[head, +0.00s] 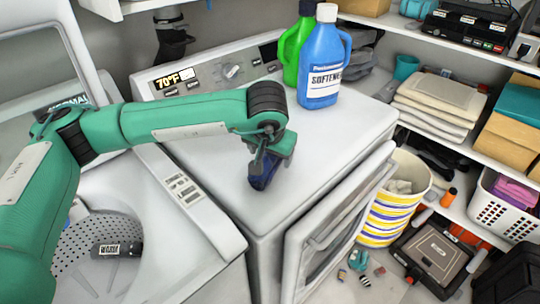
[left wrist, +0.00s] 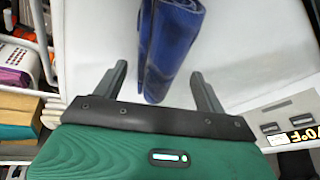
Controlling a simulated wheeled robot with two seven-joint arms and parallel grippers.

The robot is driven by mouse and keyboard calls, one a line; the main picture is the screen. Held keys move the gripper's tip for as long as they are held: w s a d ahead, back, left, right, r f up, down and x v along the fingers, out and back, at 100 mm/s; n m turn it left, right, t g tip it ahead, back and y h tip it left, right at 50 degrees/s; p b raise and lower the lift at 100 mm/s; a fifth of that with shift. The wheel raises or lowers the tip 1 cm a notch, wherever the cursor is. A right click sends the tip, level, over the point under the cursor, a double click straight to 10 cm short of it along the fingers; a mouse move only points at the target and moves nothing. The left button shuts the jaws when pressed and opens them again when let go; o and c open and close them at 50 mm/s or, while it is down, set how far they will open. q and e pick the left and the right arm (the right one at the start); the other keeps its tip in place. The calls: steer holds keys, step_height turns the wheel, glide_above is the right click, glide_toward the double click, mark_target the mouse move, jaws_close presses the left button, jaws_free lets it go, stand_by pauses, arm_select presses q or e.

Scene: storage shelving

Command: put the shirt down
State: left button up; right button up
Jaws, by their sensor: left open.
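The shirt is a dark blue folded or rolled bundle (head: 262,177) at the top of the white dryer (head: 330,140), below my left gripper (head: 268,158). In the left wrist view the blue shirt (left wrist: 172,45) lies between the two fingers of my left gripper (left wrist: 159,72). The fingers are spread, with gaps on both sides of the cloth. It appears to rest on the white top, though the contact under it is hidden. My right gripper is in neither view.
A blue softener bottle (head: 322,65) and a green bottle (head: 291,50) stand at the dryer's back. An open washer (head: 150,250) is at left. A striped basket (head: 395,210) stands right of the dryer's open door (head: 335,230). The dryer top right of the shirt is clear.

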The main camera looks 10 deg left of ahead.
arm_select(q)
steer(key=b+v, duration=0.1)
steer(key=v, duration=0.9)
steer(key=shift+s+r, duration=0.15)
steer(key=shift+r, duration=0.2)
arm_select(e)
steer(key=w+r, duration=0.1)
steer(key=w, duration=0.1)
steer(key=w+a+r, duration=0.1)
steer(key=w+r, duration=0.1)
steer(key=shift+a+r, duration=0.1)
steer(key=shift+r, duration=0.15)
